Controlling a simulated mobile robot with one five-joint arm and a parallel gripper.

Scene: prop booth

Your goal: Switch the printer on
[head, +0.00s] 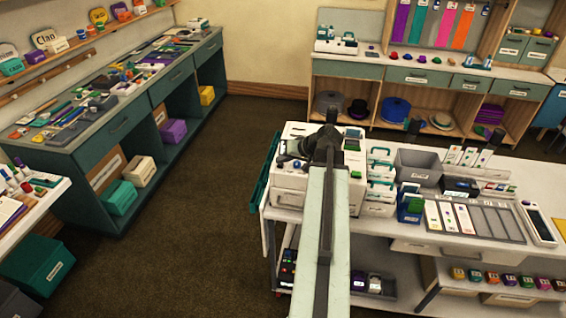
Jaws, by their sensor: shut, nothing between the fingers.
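A white boxy machine, which looks like the printer (289,182), stands at the left end of the white worktable. My dark gripper (332,117) is at the far end of the arm, over the printer's back area, small and seen from behind. Its fingers look shut and empty. I cannot tell whether it touches the printer. No power switch can be made out.
A teal panel (264,178) stands at the table's left end. Brown floor (185,240) is clear between this table and the left counter (100,146).

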